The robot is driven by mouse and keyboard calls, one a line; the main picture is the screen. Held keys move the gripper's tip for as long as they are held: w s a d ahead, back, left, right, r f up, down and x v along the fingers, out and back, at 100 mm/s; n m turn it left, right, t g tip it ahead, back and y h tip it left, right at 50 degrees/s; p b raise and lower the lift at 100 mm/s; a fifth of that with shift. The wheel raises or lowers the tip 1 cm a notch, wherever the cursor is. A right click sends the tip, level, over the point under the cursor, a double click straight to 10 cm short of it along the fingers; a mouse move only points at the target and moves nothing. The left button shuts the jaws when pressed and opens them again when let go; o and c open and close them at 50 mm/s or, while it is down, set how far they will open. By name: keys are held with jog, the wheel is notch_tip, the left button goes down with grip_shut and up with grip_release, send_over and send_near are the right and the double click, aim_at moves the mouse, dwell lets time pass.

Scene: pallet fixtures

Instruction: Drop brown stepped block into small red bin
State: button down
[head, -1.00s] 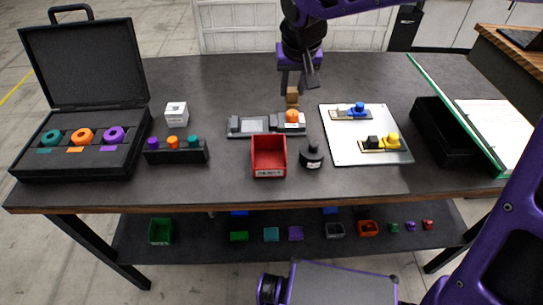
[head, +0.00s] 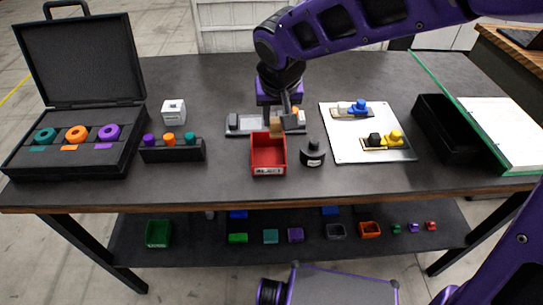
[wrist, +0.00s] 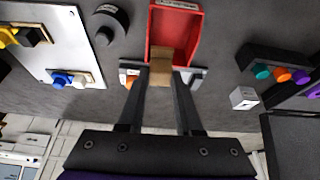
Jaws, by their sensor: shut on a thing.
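The brown stepped block (head: 276,132) is between the fingers of my gripper (head: 277,122), which is shut on it. In the head view the block shows just behind the back edge of the small red bin (head: 268,154). In the wrist view the block (wrist: 160,71) sits between the fingertips (wrist: 160,78) and overlaps the near end of the red bin (wrist: 174,28). The bin stands upright on the table, open at the top, and its visible floor looks empty. The fingers hide part of the block, and its exact height above the bin is unclear.
A grey fixture (head: 237,124) with an orange piece lies behind the bin. A dark round object (head: 312,154) stands close to the bin's right. A black peg holder (head: 172,153) is to the left, with a white cube (head: 173,112) behind. A white board (head: 345,146) lies right.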

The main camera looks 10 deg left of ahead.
jog(key=c, duration=0.5)
grip_release()
